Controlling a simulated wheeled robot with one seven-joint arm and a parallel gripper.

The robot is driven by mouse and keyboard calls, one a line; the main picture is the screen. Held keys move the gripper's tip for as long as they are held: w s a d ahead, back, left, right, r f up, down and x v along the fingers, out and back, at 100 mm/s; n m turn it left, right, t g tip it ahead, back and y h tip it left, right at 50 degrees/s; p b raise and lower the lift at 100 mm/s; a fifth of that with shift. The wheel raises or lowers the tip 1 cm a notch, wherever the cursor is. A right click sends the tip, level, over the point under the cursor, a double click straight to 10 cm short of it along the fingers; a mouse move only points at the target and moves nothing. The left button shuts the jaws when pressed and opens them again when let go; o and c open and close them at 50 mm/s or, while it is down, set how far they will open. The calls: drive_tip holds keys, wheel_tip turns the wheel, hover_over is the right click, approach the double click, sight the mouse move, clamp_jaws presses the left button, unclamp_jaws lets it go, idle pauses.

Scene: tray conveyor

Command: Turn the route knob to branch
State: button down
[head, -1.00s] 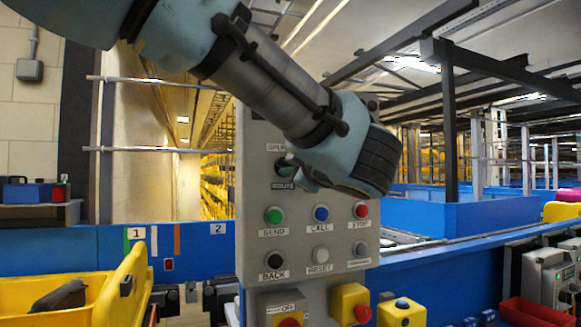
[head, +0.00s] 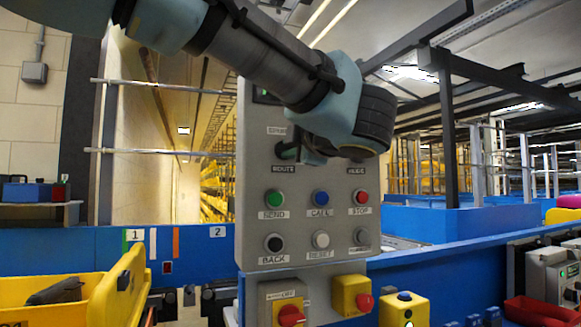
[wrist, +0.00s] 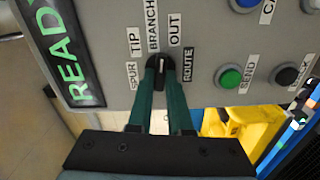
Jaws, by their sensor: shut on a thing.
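The route knob (wrist: 161,72) is a small dark knob with a white pointer mark, on a grey control panel (wrist: 215,50). Around it in the wrist view are the labels SPUR, TIP, BRANCH (wrist: 152,25) and OUT, with ROUTE beside it. My gripper (wrist: 161,64) is shut on the knob, one green finger on each side. The pointer mark is toward the BRANCH side of the dial; its exact alignment is hard to tell. In the head view, my wrist hides part of the panel's upper half, and the knob is mostly covered by my fingers.
Below the knob are a green SEND button (head: 275,198), a blue CALL button (head: 320,198), a red STOP button (head: 361,197) and others. A READY display (wrist: 60,50) is near the knob. A yellow tray (head: 90,300) stands at left; red controls project below the panel.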

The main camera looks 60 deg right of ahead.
drive_tip(key=n+b, duration=0.3)
drive_tip(key=shift+f+b, duration=0.2)
drive_tip(key=shift+b, duration=0.2)
drive_tip(key=shift+r+n, duration=0.1)
drive_tip(key=shift+n, duration=0.2)
drive_tip(key=c, duration=0.8)
unclamp_jaws()
drive_tip(key=shift+c, duration=0.2)
drive_tip(key=b+v, duration=0.2)
drive_tip(key=v, duration=0.8)
drive_tip(key=shift+s+a, duration=0.2)
drive_tip(key=shift+s, duration=0.15)
